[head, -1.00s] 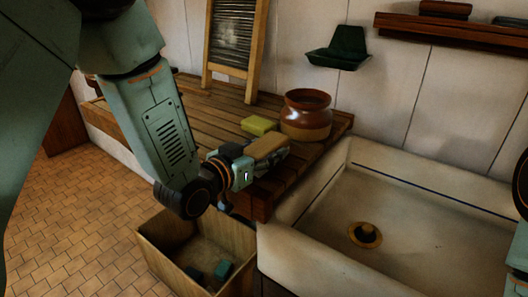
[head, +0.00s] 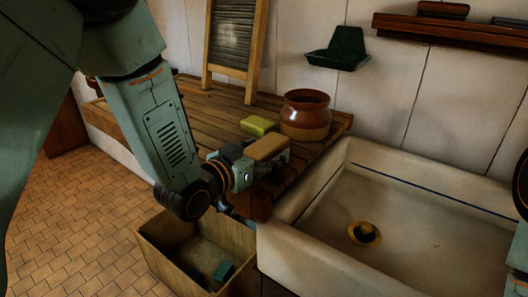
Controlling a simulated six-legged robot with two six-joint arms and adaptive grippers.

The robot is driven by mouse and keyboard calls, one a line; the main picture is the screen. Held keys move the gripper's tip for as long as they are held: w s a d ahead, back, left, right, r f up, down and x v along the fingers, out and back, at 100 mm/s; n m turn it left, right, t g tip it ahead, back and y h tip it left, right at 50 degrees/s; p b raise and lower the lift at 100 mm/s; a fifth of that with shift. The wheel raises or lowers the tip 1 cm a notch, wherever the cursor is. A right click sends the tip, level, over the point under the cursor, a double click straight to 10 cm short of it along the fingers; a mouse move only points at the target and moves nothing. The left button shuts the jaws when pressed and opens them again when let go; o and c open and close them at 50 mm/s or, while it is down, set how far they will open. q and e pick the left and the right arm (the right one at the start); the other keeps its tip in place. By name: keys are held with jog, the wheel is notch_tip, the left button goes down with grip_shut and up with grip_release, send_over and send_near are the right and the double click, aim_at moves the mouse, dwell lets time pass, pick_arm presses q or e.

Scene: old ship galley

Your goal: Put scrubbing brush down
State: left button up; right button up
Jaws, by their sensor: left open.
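The scrubbing brush (head: 267,148), a tan wooden block with rounded corners, is at the right front part of the slatted wooden counter (head: 190,112), near its edge by the sink. My left gripper (head: 272,166) is open right at the brush, its fingers just below and in front of it in the picture. They hide the brush's lower side, so I cannot tell whether it touches the wood or the fingers. Only a bit of my right arm shows at the right edge; its gripper is out of view.
A yellow-green sponge (head: 258,126) and a brown pot (head: 305,116) stand just behind the brush. A washboard (head: 252,75) leans on the wall. The sink (head: 400,225) is to the right. A wooden crate (head: 165,253) with a teal block (head: 223,271) is below on the floor.

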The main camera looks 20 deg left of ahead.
pick_arm(q)
jog(key=shift+f, duration=0.1)
jog(key=shift+s+a, duration=0.25)
jog(key=v, duration=0.6)
jog(key=shift+a+f, duration=0.1)
jog(key=shift+f, duration=0.15)
jog(key=shift+s+a, duration=0.1)
jog(key=shift+s, duration=0.25)
jog(key=shift+s, duration=0.2)
jog(key=shift+w, duration=0.1)
